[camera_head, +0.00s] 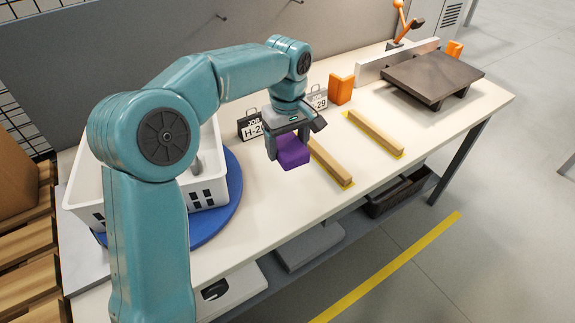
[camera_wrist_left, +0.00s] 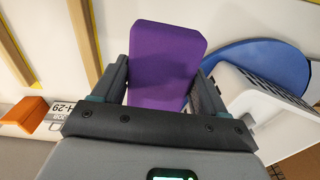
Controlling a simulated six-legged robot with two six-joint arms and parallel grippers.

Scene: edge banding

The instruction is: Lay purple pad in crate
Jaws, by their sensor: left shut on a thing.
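The purple pad (camera_head: 294,152) is a small block held between the fingers of my left gripper (camera_head: 287,140), above the table. It also fills the middle of the left wrist view (camera_wrist_left: 165,62), with a dark finger on each side. The white crate (camera_head: 209,188) stands on a round blue disc (camera_head: 232,205) at the left of the table, partly hidden behind my left arm. In the left wrist view the crate (camera_wrist_left: 268,110) is to the right of the pad, apart from it. The crate's inside is mostly hidden. My right gripper is not in view.
Two wooden strips (camera_head: 375,133) lie on yellow-marked spots on the white table (camera_head: 285,225). Tags H-28 (camera_head: 250,125) and H-29 (camera_head: 317,98), orange blocks (camera_head: 341,89) and a dark board (camera_head: 433,77) stand along the back and right. The table front is clear.

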